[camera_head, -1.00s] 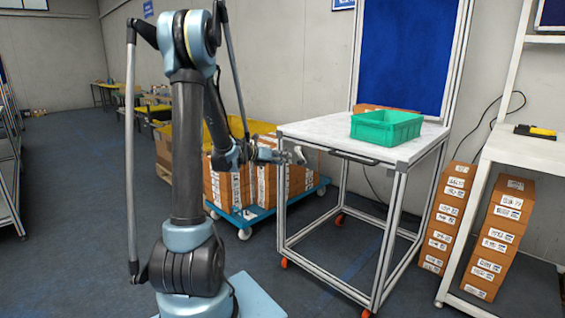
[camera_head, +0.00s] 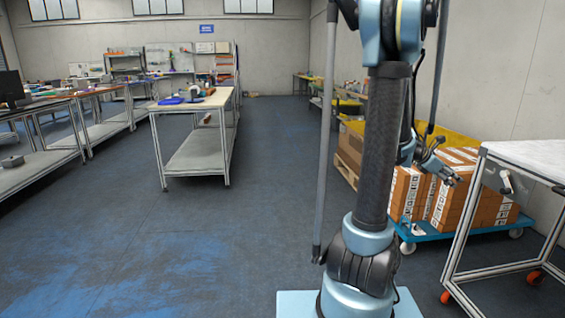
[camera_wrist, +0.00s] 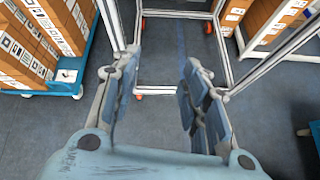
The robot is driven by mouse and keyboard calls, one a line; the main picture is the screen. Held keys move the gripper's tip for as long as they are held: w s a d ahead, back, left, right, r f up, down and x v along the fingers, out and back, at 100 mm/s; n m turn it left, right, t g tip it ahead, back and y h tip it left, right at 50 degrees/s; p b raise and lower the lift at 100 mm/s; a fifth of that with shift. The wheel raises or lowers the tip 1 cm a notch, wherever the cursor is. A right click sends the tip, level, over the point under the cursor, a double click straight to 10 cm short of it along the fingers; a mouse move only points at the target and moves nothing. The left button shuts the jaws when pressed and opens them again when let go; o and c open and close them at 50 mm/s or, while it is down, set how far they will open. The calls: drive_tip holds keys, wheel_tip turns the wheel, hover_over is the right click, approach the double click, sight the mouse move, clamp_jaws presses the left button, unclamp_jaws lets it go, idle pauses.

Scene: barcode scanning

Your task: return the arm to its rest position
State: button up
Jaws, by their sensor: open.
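My arm stands right of the middle in the head view, upright, with its forearm bent down to the right. My gripper (camera_head: 447,174) is in front of the boxes on the blue cart, left of the white-topped table (camera_head: 535,155). In the wrist view my gripper (camera_wrist: 160,75) shows its two fingers wide apart. Nothing is between them but floor and part of a metal frame behind. A small white device (camera_head: 507,182) shows at the table's left side, apart from the gripper.
Cardboard boxes (camera_head: 455,190) stand on the blue cart (camera_head: 440,234), close to the gripper. Orange-wheeled table legs (camera_head: 460,240) are at the right. A workbench (camera_head: 195,104) stands at the back left. The floor (camera_head: 170,245) at the left is clear.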

drive_tip(key=s+a+f+m+t+y, duration=0.1)
drive_tip(key=s+a+f+m+y, duration=0.2)
drive_tip(key=a, duration=0.8)
drive_tip(key=s+a+m+y, duration=0.2)
drive_tip(key=s+a+m, duration=0.25)
drive_tip(key=a, duration=0.65)
drive_tip(key=s+a+f+m+t+y, duration=0.1)
drive_tip(key=s+a+f+m+y, duration=0.2)
drive_tip(key=a, duration=0.7)
drive_tip(key=s+a+f+m+y, duration=0.3)
drive_tip(key=s+a+m, duration=0.3)
drive_tip(key=a, duration=0.5)
drive_tip(key=shift+s+a+g, duration=0.3)
drive_tip(key=shift+s+g, duration=0.1)
drive_tip(key=shift+s, duration=0.85)
drive_tip(key=shift+w+f, duration=0.2)
drive_tip(key=shift+w, duration=0.25)
drive_tip(key=shift+c, duration=0.9)
drive_tip(key=shift+a, duration=0.15)
